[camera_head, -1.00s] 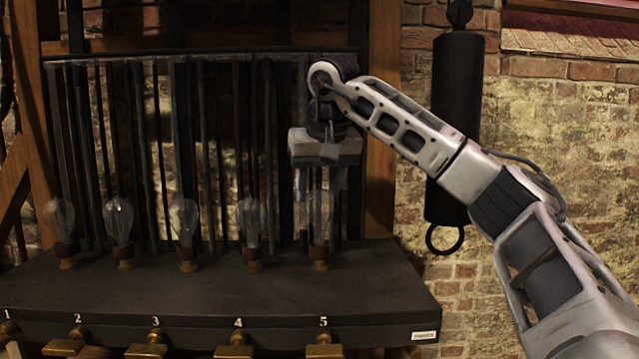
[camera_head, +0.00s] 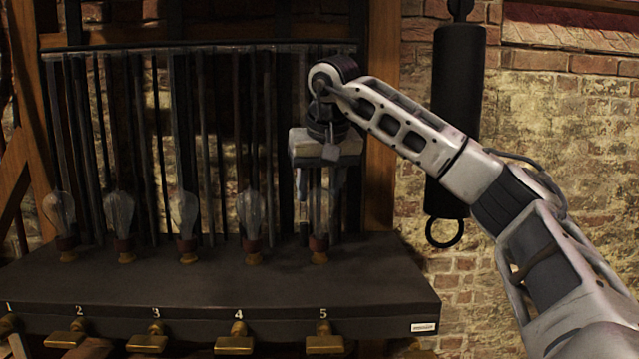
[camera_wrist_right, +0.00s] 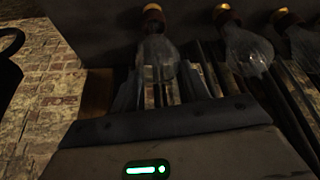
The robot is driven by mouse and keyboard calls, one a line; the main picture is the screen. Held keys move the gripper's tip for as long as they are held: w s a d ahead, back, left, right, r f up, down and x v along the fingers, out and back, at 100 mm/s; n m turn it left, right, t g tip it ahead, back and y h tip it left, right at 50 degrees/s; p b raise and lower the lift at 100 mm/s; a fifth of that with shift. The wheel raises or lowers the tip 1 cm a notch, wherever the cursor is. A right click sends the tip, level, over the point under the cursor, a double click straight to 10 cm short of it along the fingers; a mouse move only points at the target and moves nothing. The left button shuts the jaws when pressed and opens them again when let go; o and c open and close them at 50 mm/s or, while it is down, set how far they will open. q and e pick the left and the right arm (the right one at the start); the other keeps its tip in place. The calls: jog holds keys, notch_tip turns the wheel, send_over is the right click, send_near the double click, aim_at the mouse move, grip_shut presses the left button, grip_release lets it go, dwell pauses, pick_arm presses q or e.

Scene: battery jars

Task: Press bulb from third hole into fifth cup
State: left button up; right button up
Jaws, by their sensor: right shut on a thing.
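My right gripper (camera_head: 318,185) points down over position 5 of the dark bench and is shut on a clear glass bulb (camera_head: 319,212). The bulb is upright, with its reddish base at the brass fifth cup (camera_head: 319,257). The held bulb also shows in the right wrist view (camera_wrist_right: 157,62), between the fingers. Whether the base is fully seated in the cup I cannot tell. Similar bulbs stand upright in the cups at position 4 (camera_head: 250,212), position 3 (camera_head: 184,212), position 2 (camera_head: 119,212) and position 1 (camera_head: 59,212). My left gripper is not in view.
The bench (camera_head: 200,290) has numbers and brass levers such as lever 5 (camera_head: 324,343) along its front. Dark vertical rods (camera_head: 205,140) stand behind the bulbs. A black cylinder (camera_head: 457,120) with a ring hangs on the brick wall at right.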

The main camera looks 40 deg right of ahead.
jog(key=shift+f, duration=0.15)
dwell(0.4)
jog(key=o, duration=1.2)
jog(key=shift+c, duration=0.2)
jog(key=v, duration=1.6)
